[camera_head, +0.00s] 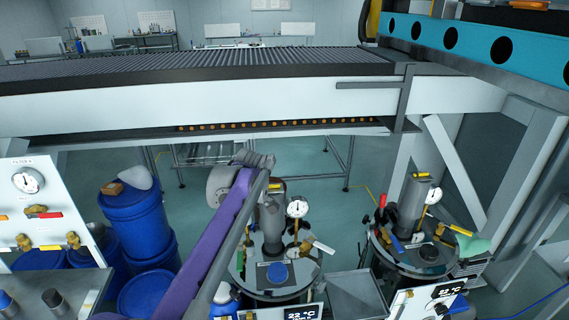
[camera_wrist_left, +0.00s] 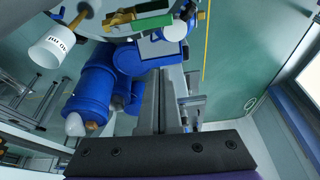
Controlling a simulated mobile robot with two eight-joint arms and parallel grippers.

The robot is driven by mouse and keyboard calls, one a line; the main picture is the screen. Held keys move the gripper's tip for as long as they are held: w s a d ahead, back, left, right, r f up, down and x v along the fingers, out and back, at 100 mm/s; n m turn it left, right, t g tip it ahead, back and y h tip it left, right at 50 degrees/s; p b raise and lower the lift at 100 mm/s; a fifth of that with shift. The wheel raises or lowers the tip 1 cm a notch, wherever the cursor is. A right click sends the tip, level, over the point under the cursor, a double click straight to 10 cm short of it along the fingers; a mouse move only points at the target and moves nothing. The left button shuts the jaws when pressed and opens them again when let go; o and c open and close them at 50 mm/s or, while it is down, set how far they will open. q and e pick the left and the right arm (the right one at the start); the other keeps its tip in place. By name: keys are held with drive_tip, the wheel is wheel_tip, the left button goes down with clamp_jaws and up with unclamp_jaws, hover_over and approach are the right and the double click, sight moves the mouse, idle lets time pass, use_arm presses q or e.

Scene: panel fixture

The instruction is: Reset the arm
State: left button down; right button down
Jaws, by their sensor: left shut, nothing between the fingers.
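My left arm, with a long purple link (camera_head: 212,250) and grey joint parts, slants up from the bottom centre in the head view. It stands between the blue drums and the nearer pressure pot. The fingers extend from a dark bolted plate (camera_wrist_left: 158,155) across the view of the blue drums. I cannot tell from the head view exactly where the fingertips are. My right gripper is not in view.
Blue drums (camera_head: 137,222) stand left of the arm, near a white gauge panel (camera_head: 25,205). The nearer pot (camera_head: 275,275) and a second pot (camera_head: 425,255) carry gauges and valves. A roller conveyor (camera_head: 210,98) crosses behind. Green floor (camera_head: 330,205) shows between the pots.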

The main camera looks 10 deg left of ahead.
use_arm(q)
drive_tip(key=s+d+f+m+t+h, duration=0.1)
drive_tip(key=s+d+f+m+t, duration=0.1)
drive_tip(key=s+m, duration=0.5)
drive_tip(key=s+d+f+m+t+h, duration=0.1)
drive_tip(key=s+d+f+m, duration=0.3)
drive_tip(key=s, duration=0.5)
drive_tip(key=s+d+f+m+t+h, duration=0.1)
drive_tip(key=s+d+f+m+t, duration=0.2)
drive_tip(key=s+m, duration=0.6)
wheel_tip(320, 180, down, 3)
drive_tip(key=shift+r+m+h, duration=0.2)
drive_tip(key=shift+m+h, duration=0.1)
